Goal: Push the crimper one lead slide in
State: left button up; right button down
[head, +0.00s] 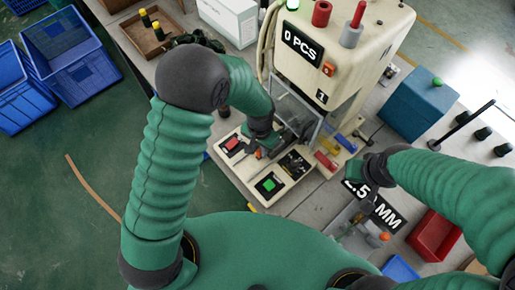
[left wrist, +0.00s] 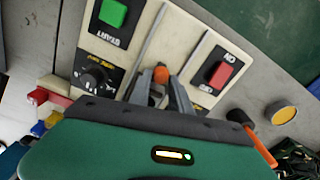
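The crimper (head: 335,50) is a tall cream machine with a "0 PCS" display. Its low front base carries a red button, a green button and a dial. A small orange knob (head: 259,154) stands in the slot between the buttons, and it also shows in the left wrist view (left wrist: 160,75). My left gripper (head: 260,146) reaches down over this base. In the left wrist view its grey fingers (left wrist: 162,86) are at either side of the knob; whether they grip it is unclear. My right gripper (head: 354,172) is beside the "2.5 MM" sign; its fingers are not clear.
A grey fixture with another orange knob (head: 384,237) stands by the sign (head: 386,213). A red bin (head: 434,236) and a blue-green box (head: 412,103) are at the right. Coloured pieces (head: 326,161) lie beside the crimper base. Blue crates (head: 75,60) stand on the floor at left.

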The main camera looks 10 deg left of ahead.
pick_arm(q)
jog(key=shift+o, duration=1.2)
jog(key=shift+w+a, duration=0.1)
jog(key=shift+a, duration=0.05)
jog(key=shift+o, duration=0.9)
jog(key=shift+d, duration=0.45)
jog(key=shift+d+r, duration=0.1)
jog(key=shift+r, duration=0.15)
notch_tip(320, 180, up, 16)
jog(key=shift+r, duration=0.15)
pick_arm(e)
jog(key=shift+d, duration=0.3)
jog(key=shift+a, duration=0.15)
